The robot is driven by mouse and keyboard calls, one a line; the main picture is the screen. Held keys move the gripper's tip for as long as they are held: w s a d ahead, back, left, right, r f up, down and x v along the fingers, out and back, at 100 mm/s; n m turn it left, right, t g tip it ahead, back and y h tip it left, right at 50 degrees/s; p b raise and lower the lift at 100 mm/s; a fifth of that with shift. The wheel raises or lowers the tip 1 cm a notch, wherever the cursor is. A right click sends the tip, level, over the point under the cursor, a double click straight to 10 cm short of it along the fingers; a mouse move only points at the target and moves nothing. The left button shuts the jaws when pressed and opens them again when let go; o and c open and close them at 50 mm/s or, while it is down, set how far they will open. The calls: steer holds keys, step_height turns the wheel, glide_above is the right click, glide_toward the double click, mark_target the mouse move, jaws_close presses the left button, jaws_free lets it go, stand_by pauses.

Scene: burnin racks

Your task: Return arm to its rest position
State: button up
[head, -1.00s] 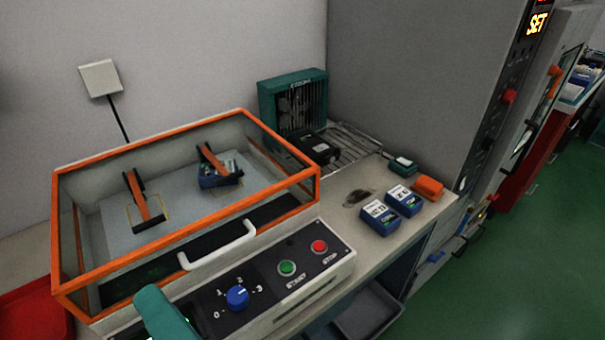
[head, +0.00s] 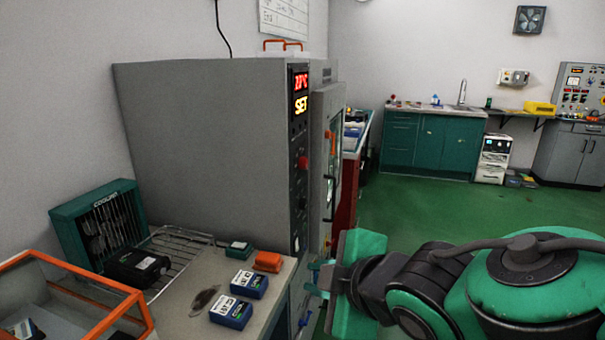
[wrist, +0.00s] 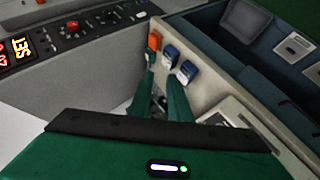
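My arm is stretched out across the lower right of the head view, with its wrist in front of the grey cabinet's side. My gripper (wrist: 161,76) shows in the wrist view as two green fingers with a gap between them and nothing held. In that view the fingers point toward the bench with the two blue-and-white packs, apart from them as far as I can tell. In the head view the fingertips are hard to make out.
A grey cabinet (head: 205,150) with a red display stands mid-left. Two blue packs (head: 249,284), an orange block (head: 267,261), a wire rack (head: 180,250) and a green fan unit (head: 100,228) are on the bench. An orange-framed case (head: 125,290) is lower left. Green floor (head: 450,210) is clear behind my arm.

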steer(key=w+d+f+m+g+h, duration=0.1)
steer(key=d+f+m+g+h, duration=0.15)
steer(key=d+m, duration=0.8)
steer(key=d+f+m+g+h, duration=0.2)
steer(key=d+f+m+h, duration=0.15)
steer(key=d, duration=1.35)
steer(key=s+d+f+m+g, duration=0.1)
steer(key=s+d+m+g, duration=0.1)
steer(key=s+d+m, duration=0.3)
steer(key=s+d+f+m+g+y, duration=0.1)
steer(key=s+d+m+g, duration=0.2)
steer(key=s, duration=0.6)
steer(key=d+m, duration=0.2)
steer(key=d, duration=0.1)
steer(key=shift+s+d+f, duration=0.25)
steer(key=shift+d+f, duration=0.05)
steer(key=shift+d, duration=0.1)
steer(key=shift+w+a, duration=0.1)
